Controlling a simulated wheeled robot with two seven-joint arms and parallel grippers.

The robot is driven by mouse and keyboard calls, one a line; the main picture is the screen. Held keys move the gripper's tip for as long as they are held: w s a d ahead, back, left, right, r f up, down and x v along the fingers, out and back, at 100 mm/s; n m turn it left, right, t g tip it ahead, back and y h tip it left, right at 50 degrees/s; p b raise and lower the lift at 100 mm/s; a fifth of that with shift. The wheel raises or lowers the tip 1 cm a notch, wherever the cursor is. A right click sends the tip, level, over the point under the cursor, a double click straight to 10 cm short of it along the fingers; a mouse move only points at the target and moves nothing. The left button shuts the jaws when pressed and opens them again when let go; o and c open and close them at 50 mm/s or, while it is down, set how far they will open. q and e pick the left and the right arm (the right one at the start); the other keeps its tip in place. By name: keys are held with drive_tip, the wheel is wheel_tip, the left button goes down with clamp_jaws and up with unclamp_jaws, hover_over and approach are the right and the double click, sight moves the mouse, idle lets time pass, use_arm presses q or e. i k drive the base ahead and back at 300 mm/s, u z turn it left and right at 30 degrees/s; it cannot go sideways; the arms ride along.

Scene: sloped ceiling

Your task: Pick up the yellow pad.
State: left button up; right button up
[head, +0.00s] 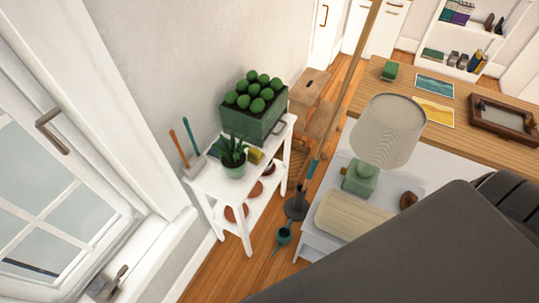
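A small yellow item (255,156), which may be the yellow pad, lies on the top of a white shelf stand (208,183). It sits just right of a potted spiky plant (233,158) and in front of a dark green planter box (250,123). It is small in view and partly hidden by the plant, so its exact shape is unclear. A flat sheet with a yellow picture (434,111) lies on the wooden table at the upper right. Neither of my grippers can be made out in the head view.
Garden hand tools (190,150) stand at the shelf's left end. A lamp (388,130) stands on a white side table. A large dark surface fills the lower right. A window is at left.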

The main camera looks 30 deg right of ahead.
sight(255, 156)
drive_tip(key=z, duration=0.9)
drive_tip(key=i, duration=0.4)
drive_tip(key=z, duration=0.15)
